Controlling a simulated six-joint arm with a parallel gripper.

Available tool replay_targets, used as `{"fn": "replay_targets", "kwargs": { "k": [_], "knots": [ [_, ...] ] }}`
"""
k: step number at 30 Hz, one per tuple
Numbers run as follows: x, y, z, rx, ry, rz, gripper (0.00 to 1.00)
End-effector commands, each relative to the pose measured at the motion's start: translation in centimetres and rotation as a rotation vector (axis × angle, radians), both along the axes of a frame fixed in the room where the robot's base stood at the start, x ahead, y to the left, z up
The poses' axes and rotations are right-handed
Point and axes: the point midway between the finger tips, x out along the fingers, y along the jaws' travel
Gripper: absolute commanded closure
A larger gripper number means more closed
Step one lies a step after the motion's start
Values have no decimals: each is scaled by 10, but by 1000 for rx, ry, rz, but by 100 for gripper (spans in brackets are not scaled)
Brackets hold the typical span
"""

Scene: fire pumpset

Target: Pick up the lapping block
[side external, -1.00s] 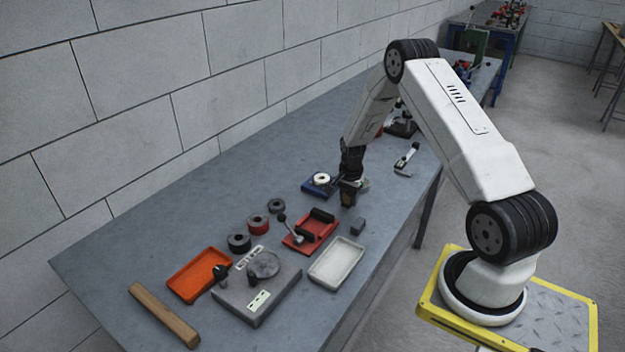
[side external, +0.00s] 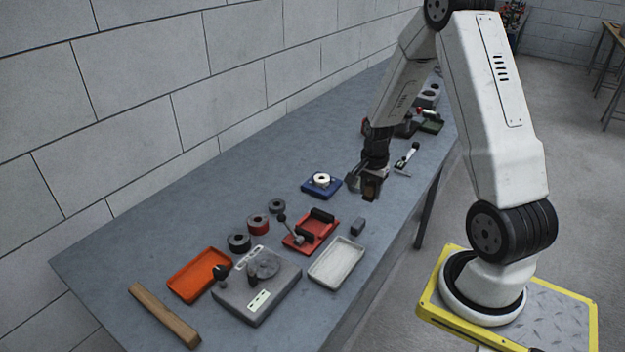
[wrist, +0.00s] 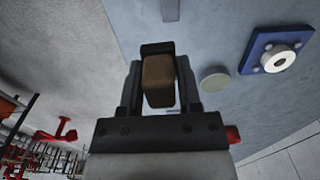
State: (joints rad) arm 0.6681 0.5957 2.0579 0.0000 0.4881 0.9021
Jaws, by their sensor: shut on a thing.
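My gripper (side external: 366,187) is shut on a brown block, which I take to be the lapping block (wrist: 158,82). In the wrist view the block sits between the two dark fingers. In the side view the gripper is above the bench, right of the blue plate with a white ring (side external: 321,184), and the block shows only as a small brown patch (side external: 370,189). The blue plate also shows in the wrist view (wrist: 256,52), apart from the gripper.
Nearer on the bench (side external: 150,235) are a red fixture (side external: 298,241), a white tray (side external: 322,271), an orange tray (side external: 183,284), a small dark block (side external: 357,227) and several dark rings. A hammer-like tool (side external: 407,157) lies behind the gripper. A pale disc (wrist: 215,78) is beside the fingers.

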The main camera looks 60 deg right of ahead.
Motion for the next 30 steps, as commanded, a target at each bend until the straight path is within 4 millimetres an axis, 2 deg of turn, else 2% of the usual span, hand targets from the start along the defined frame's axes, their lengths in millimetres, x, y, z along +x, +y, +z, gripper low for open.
{"fn": "replay_targets", "kwargs": {
  "k": [6, 12, 30],
  "knots": [
    [-22, 13, 12, -1, -2, -1, 100],
    [-32, 19, 17, -1, -1, -1, 100],
    [-35, 20, 18, 0, -1, 0, 100]
  ]
}}
